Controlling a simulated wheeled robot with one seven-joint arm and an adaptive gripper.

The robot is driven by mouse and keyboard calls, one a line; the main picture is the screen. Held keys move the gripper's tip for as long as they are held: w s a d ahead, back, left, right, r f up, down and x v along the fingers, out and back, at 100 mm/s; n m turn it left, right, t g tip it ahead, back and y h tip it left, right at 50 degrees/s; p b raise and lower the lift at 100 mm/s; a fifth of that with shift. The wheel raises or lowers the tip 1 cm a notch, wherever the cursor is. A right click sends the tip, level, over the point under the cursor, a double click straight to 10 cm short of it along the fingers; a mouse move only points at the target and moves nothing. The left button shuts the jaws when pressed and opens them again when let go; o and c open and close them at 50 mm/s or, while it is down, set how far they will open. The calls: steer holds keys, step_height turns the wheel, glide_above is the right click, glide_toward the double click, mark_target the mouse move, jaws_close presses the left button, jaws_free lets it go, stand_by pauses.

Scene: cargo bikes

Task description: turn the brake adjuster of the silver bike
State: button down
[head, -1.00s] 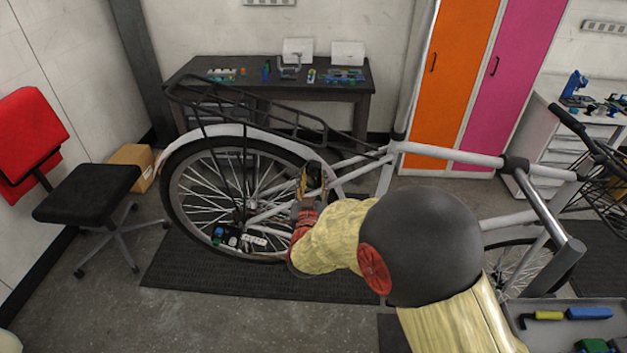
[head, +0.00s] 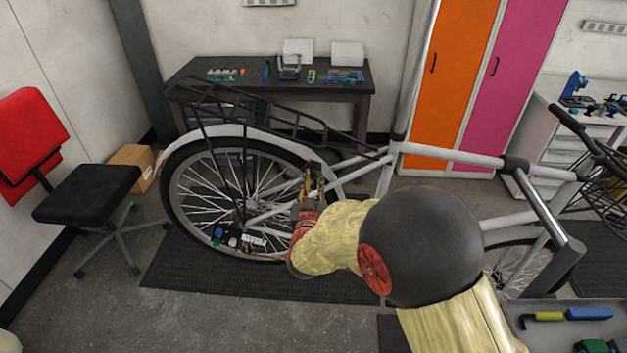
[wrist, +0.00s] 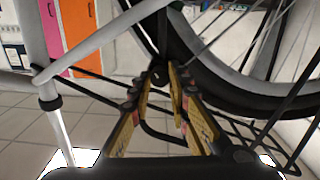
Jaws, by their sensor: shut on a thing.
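The silver bike (head: 455,154) stands side-on across the head view, with its rear wheel at the left. My gripper (head: 313,178) is at the frame behind the seat tube, beside the front edge of the rear wheel. In the wrist view my yellow fingers (wrist: 160,80) come together on a small dark part, the brake adjuster (wrist: 158,74), just below the pale frame tubes and beside the black tyre. The fingers hide most of the adjuster, and in the head view it is too small to make out.
A black rear rack (head: 245,108) stands over the rear wheel. A dark workbench (head: 350,92) with small parts is behind the bike, and a black-seated chair (head: 88,193) is at the left. A grey tray (head: 530,338) with tools is at the lower right.

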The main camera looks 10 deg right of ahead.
steer(key=n+p, duration=0.2)
steer(key=n, duration=0.2)
steer(key=shift+n, duration=0.3)
steer(key=n+p, duration=0.2)
steer(key=n, duration=0.2)
steer(key=shift+a+n, duration=0.1)
steer(key=shift+n, duration=0.2)
steer(key=n+p, duration=0.2)
steer(key=n, duration=0.3)
steer(key=shift+f+n+p, duration=0.1)
steer(key=shift+n+p, duration=0.8)
steer(key=shift+n, duration=0.9)
steer(key=c, duration=1.7)
jaws_free()
steer(key=shift+o, duration=0.2)
